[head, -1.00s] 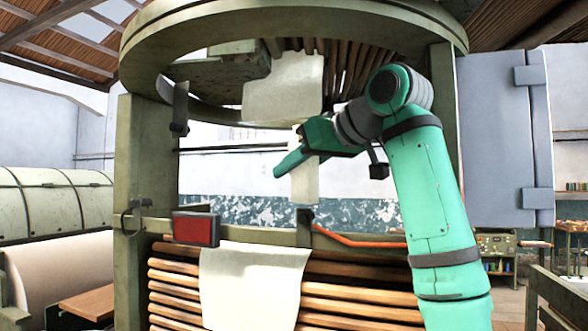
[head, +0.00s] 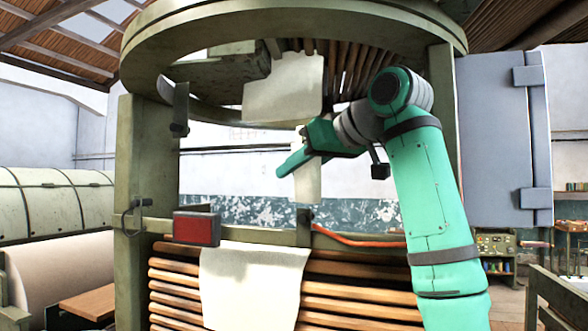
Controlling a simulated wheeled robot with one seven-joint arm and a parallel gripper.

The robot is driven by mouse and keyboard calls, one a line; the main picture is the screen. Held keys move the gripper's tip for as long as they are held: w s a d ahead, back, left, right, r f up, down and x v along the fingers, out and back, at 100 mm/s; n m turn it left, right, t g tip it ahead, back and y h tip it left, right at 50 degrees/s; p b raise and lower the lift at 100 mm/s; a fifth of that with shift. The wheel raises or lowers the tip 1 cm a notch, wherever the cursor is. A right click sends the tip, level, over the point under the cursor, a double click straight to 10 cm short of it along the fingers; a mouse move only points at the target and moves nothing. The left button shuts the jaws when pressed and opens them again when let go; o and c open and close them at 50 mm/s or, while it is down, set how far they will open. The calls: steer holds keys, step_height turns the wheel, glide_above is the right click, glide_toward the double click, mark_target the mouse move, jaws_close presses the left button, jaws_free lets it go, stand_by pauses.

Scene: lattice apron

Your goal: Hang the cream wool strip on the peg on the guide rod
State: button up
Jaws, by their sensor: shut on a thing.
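My gripper (head: 290,165) is shut on the narrow cream wool strip (head: 307,184), in the middle of the head view inside the green round-topped frame. The strip hangs down below the teal fingers, and a little of it shows above them. Its lower end is above the frame's crossbar. A thin horizontal line (head: 235,149) runs behind, left of the gripper; I cannot tell whether it is the guide rod or part of the back wall. I cannot make out the peg.
A wide cream sheet (head: 285,90) hangs just above my gripper. Another sheet (head: 252,285) drapes over the brown rods below. A red box (head: 196,229) and an orange hose (head: 360,241) are on the crossbar (head: 265,233). A green post (head: 145,190) stands at left.

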steer(key=shift+w+d, duration=0.15)
steer(key=shift+w, duration=0.3)
